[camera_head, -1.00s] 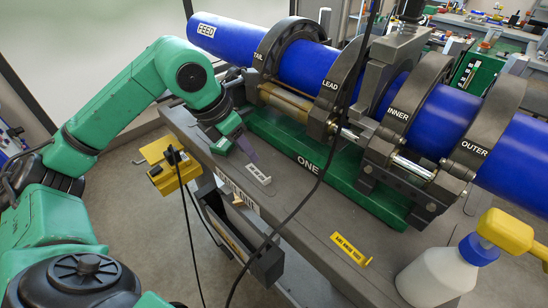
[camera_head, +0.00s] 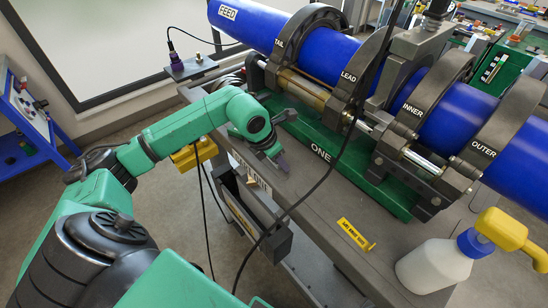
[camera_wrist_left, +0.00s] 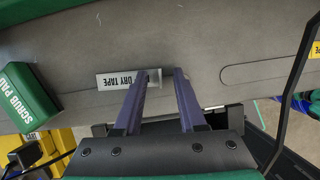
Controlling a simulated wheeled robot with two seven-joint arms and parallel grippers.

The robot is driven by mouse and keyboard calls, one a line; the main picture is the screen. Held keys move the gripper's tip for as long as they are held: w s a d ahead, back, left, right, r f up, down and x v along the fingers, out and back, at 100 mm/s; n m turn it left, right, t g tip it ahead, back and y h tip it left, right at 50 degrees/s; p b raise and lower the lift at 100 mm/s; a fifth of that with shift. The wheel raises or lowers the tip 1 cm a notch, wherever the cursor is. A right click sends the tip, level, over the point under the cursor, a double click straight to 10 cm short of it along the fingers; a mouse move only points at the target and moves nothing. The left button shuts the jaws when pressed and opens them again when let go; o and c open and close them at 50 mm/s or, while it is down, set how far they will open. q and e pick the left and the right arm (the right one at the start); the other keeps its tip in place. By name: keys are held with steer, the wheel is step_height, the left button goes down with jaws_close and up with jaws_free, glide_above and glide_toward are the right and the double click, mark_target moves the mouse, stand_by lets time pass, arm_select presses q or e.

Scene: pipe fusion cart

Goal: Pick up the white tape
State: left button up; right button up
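My right gripper is not in view.
A green SCRUB PAD block (camera_wrist_left: 25,97) lies left of the tape. A yellow tag (camera_head: 355,234) and a white spray bottle (camera_head: 432,266) stand toward the right. The green clamp machine base (camera_head: 325,151) is behind the gripper. A black cable (camera_head: 330,170) hangs across the cart.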

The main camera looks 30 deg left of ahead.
arm_select(q)
jaws_close()
